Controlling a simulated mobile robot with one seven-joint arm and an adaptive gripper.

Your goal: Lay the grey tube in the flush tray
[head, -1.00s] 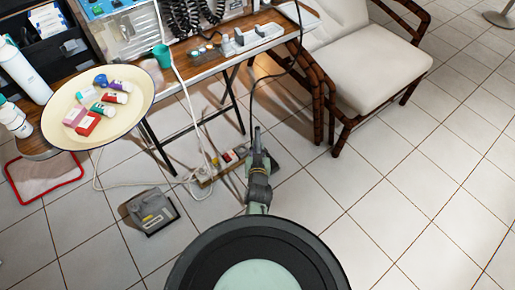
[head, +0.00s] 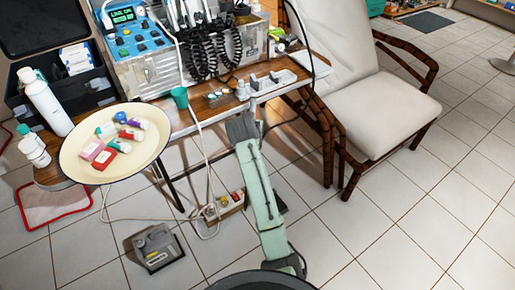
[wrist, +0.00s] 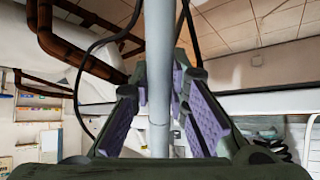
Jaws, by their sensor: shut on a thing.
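The grey tube (wrist: 159,60) is a smooth pale cylinder running upright through the middle of the wrist view. My gripper (wrist: 160,88) is shut on it, with a purple-padded finger on each side. The tube's upper end is outside the wrist view. In the head view my arm reaches up to the table's front edge, and I cannot make out the gripper or the tube there. A pale, low tray-like holder (head: 290,80) with small grey pieces lies on the table right of the arm's end; I cannot tell whether it is the flush tray.
A round cream tray (head: 75,165) with small boxes and bottles stands left. A cushioned chair (head: 385,115) stands right. The floor at lower right is clear.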

